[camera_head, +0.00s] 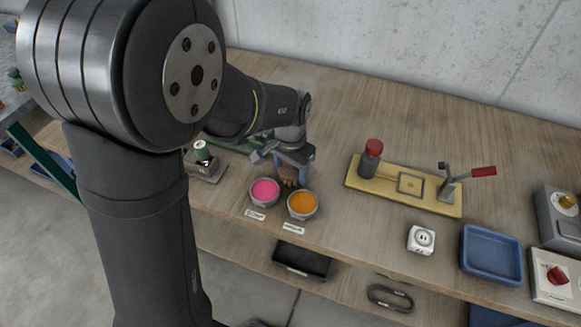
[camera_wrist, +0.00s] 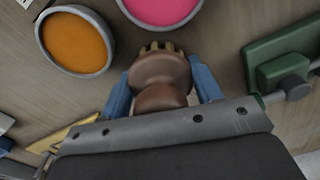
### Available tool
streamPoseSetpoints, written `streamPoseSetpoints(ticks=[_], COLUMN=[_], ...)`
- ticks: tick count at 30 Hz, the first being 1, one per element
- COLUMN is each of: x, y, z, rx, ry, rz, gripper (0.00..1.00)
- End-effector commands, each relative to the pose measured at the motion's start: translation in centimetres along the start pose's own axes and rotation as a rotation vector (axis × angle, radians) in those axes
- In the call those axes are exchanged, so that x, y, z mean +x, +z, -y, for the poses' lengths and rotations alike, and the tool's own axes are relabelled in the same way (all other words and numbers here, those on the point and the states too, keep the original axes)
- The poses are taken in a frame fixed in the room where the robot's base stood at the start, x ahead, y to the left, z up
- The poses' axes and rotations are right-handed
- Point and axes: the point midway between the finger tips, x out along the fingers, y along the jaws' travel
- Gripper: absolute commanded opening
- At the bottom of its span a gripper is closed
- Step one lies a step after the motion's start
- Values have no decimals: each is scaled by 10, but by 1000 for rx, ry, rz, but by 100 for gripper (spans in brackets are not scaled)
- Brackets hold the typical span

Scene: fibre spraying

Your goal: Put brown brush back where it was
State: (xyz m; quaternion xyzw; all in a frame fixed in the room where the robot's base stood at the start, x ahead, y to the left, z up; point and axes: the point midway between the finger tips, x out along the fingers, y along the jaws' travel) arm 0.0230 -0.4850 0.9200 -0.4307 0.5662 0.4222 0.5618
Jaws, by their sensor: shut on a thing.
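The brown brush (camera_wrist: 160,82) is between the two blue fingers of my gripper (camera_wrist: 162,92) in the wrist view, with its pale bristle end showing beyond them. My gripper is shut on it. In the head view the brush (camera_head: 289,173) and my gripper (camera_head: 291,160) are just behind the pink bowl (camera_head: 264,191) and the orange bowl (camera_head: 302,205). The pink paint (camera_wrist: 162,6) and orange paint (camera_wrist: 76,41) bowls also show in the wrist view, close to the bristles. I cannot tell whether the bristles touch the table.
A yellow board (camera_head: 420,199) with a red-topped bottle (camera_head: 371,158) and a red-handled clamp lies to the right. A white timer (camera_head: 421,240) and a blue tray (camera_head: 491,255) stand farther right. A green device (camera_wrist: 282,62) is near my gripper. The table behind the yellow board is clear.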

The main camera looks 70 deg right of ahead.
Motion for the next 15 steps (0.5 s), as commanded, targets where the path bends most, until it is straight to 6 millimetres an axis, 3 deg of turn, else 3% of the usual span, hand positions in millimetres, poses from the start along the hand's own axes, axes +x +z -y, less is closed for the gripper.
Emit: streamPoseSetpoints(ticks=[5, 6, 9, 15], x=[3, 3, 2, 2], y=[0, 0, 0, 0], z=[0, 0, 0, 0], rx=[0, 0, 0, 0], ry=[0, 0, 0, 0], rz=[0, 0, 0, 0], gripper=[34, 62, 80, 80])
